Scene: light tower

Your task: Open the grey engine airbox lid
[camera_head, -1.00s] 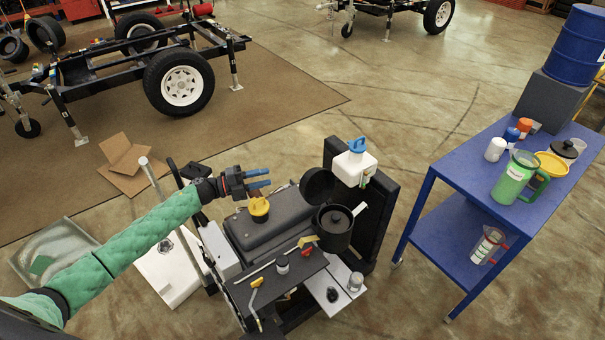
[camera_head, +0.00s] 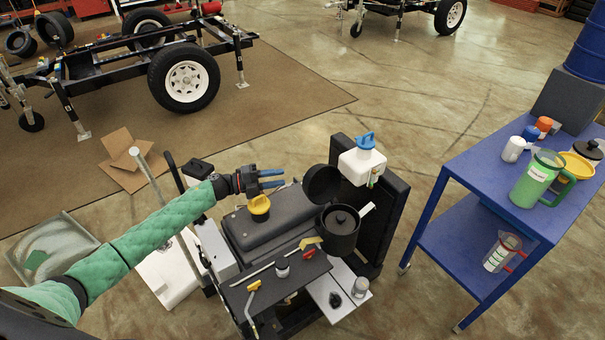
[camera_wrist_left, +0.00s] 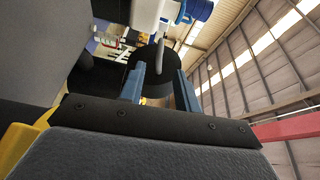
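The engine's airbox is a dark grey round canister (camera_head: 340,238) with a small knob inside its top. A dark round lid (camera_head: 322,184) stands raised on edge at its back left, so the airbox looks open. My left gripper (camera_head: 272,179) is above the engine, left of the lid and apart from it, behind the yellow filler cap (camera_head: 260,205). Its blue fingers are spread with nothing between them. In the left wrist view the fingers (camera_wrist_left: 160,88) are apart, with a dark rounded shape (camera_wrist_left: 150,75) beyond them, likely the lid. My right gripper is not in view.
A white jug with a blue cap (camera_head: 363,165) stands behind the lid on a black upright panel (camera_head: 392,215). A black tray (camera_head: 275,290) with small tools lies in front of the engine. A blue cart (camera_head: 470,170) with containers stands at the right, with clear floor between.

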